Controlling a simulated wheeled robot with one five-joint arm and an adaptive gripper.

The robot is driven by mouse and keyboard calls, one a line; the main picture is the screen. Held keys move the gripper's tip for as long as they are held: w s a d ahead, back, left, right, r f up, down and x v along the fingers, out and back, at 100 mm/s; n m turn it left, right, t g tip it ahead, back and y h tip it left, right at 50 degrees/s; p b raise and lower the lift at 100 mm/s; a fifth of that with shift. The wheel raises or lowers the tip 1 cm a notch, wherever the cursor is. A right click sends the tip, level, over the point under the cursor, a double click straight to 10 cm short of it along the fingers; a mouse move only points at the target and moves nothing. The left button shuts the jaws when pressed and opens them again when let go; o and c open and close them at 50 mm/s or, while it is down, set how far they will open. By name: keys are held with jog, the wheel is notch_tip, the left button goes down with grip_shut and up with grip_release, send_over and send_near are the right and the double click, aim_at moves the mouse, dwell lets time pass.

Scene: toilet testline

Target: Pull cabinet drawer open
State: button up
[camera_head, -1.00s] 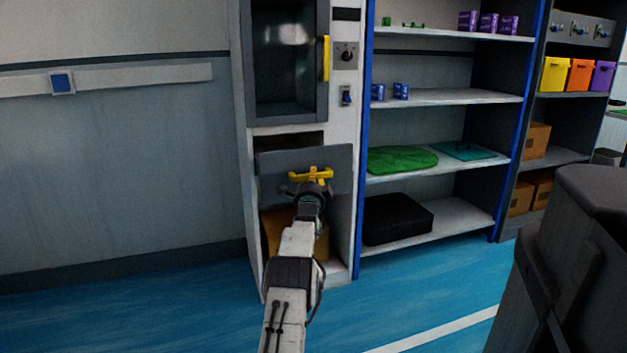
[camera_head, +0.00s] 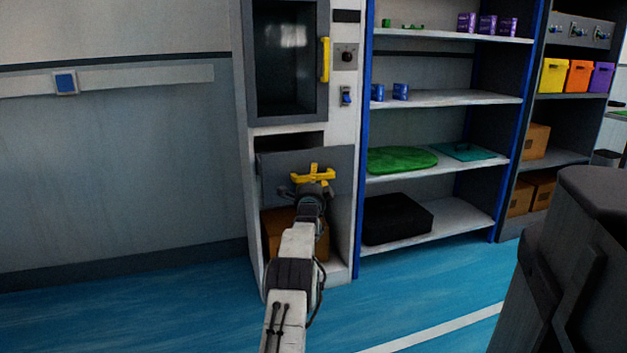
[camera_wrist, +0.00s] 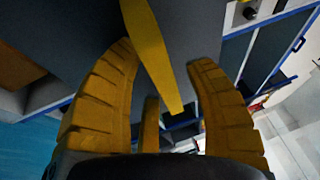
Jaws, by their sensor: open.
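The cabinet drawer has a grey front (camera_head: 338,170) in the lower part of a tall white cabinet, with a dark gap above it. The front appears to stand out a little from the cabinet frame. A yellow handle (camera_head: 313,173) is fixed on it. My gripper (camera_head: 312,188) is at the handle, and hides part of it and of the drawer front in the head view. The gripper is open and holds nothing.
Above the drawer is a glass-fronted door with a yellow handle (camera_head: 324,60). A brown box (camera_head: 280,232) sits in the space below the drawer. A blue-edged shelf unit (camera_head: 450,98) stands close on the right. Blue floor (camera_head: 130,310) is clear at the left.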

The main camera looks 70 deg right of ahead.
jog(key=shift+s+a, duration=0.1)
jog(key=shift+s, duration=0.05)
jog(key=shift+a, duration=0.15)
jog(key=v, duration=1.1)
jog(key=shift+a, duration=0.2)
dwell(0.4)
jog(key=shift+s+f, duration=0.1)
jog(key=shift+f, duration=0.05)
dwell(0.6)
